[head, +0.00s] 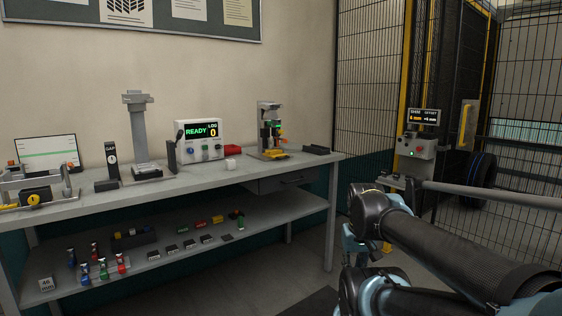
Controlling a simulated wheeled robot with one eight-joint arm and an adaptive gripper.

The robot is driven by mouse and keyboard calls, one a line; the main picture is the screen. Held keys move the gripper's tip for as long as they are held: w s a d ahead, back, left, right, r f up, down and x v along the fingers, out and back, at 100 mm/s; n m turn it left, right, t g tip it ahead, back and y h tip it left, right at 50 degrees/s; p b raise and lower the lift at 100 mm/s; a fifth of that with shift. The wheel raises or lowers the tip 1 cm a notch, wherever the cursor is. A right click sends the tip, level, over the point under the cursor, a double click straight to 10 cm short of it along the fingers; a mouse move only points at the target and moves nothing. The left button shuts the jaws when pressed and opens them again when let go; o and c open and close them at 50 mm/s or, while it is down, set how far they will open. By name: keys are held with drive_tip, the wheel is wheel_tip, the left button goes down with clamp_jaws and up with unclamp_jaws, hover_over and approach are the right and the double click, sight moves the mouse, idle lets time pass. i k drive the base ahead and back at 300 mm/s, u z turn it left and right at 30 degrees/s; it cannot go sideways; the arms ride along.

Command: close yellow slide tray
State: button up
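A small bench fixture (270,128) with a dark upright column stands near the right end of the workbench. A yellow piece (274,154) that looks like the slide tray lies low at its front, by the base. It is too small to tell how far it sticks out. Small orange and green parts show above it. My arm, black with blue joints, fills the lower right, apart from the bench. I cannot make out my gripper or its fingers in this view.
The workbench (225,175) also bears a READY display box (201,140), a red block (232,149), a grey stand (140,135) and a dark flat tray (316,149). Small coloured parts lie on its lower shelf (190,258). A control post (418,147) and mesh fence stand at right.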

sight(275, 153)
drive_tip(key=z, duration=0.05)
drive_tip(key=k, duration=0.85)
drive_tip(key=u, duration=0.6)
drive_tip(key=i, duration=2.05)
drive_tip(key=z, duration=0.5)
